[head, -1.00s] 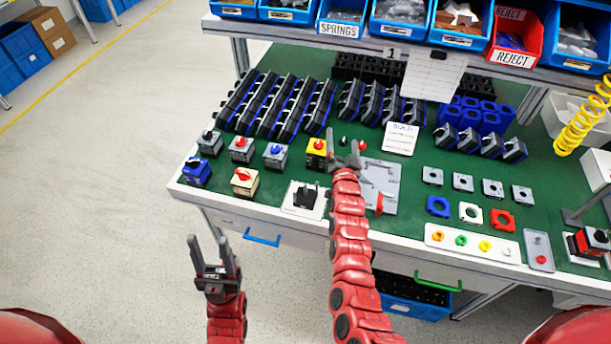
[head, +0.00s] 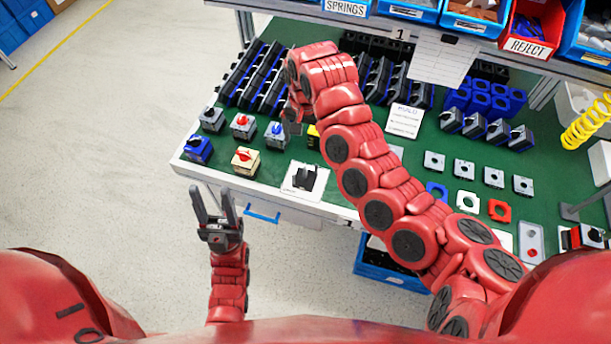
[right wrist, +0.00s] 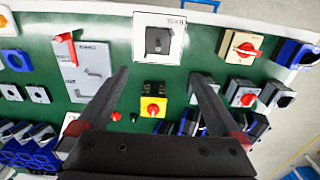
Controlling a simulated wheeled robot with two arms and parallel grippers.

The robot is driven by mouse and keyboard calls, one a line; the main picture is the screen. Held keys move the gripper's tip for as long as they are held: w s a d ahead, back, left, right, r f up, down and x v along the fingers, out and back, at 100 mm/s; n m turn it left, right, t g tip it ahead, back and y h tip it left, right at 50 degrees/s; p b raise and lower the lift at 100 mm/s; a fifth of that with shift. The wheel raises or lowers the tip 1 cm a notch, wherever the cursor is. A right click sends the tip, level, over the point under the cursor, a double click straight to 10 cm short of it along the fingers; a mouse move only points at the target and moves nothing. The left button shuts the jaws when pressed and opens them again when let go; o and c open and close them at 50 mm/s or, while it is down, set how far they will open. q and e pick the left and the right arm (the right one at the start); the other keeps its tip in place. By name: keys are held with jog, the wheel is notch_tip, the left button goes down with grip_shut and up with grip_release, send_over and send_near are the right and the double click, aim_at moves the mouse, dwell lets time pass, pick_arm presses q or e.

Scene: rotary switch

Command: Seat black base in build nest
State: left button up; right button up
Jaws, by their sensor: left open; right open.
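The black base (head: 305,177) sits on a white plate (head: 290,187) near the table's front edge. In the right wrist view the base (right wrist: 158,40) is on its white plate at the top centre. The build nest appears to be the grey fixture (right wrist: 95,65) with a red handle, left of the base in that view; my right arm largely hides it in the head view. My right gripper (right wrist: 161,78) is open and empty above the table, with the base ahead of its fingertips. My left gripper (head: 212,192) is open and empty, off the table's front edge.
A yellow block with a red knob (right wrist: 153,100) shows between my right fingers. Switch blocks, including a cream one with a red knob (head: 244,160), stand left of the base. Rows of black parts fill the table's back. A bin shelf (head: 450,25) overhangs there.

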jog(key=b, duration=0.3)
send_over(305, 177)
jog(key=f, duration=1.1)
jog(key=shift+w+f, duration=0.25)
jog(key=shift+f+p, duration=1.4)
jog(key=shift+f, duration=1.45)
jog(key=shift+c, duration=0.2)
jog(key=c, duration=1.2)
jog(key=shift+r, duration=0.2)
jog(key=shift+c, duration=0.2)
